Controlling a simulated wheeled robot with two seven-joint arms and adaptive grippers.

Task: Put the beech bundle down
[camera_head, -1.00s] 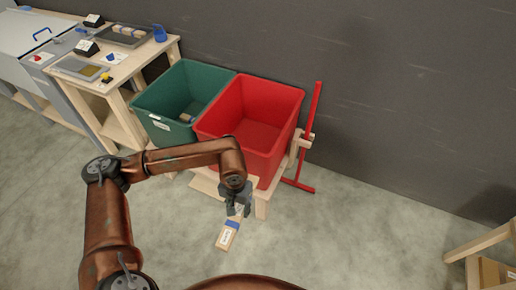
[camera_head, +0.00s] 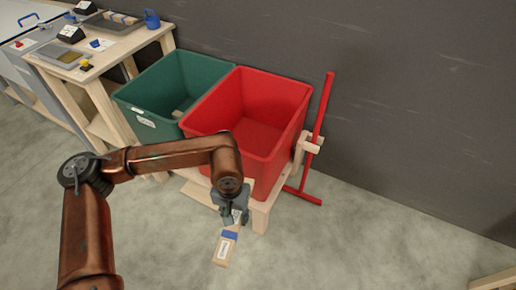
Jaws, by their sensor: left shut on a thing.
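The beech bundle (camera_head: 224,250) is a light wooden block with a blue band and a white label. It hangs below my left gripper (camera_head: 233,217), which is shut on its upper end. The bundle is tilted a little and shows against the grey floor, in front of the wooden stand of the bins. The green bin (camera_head: 135,101) holds something small and pale, partly hidden by its wall. The red bin (camera_head: 262,137) looks empty. My right gripper is not in view.
The bins sit on a low wooden stand (camera_head: 259,218). A red upright post with a foot (camera_head: 303,195) stands at its right. A wooden table (camera_head: 112,66) with trays and a blue mug (camera_head: 152,19) is at the upper left.

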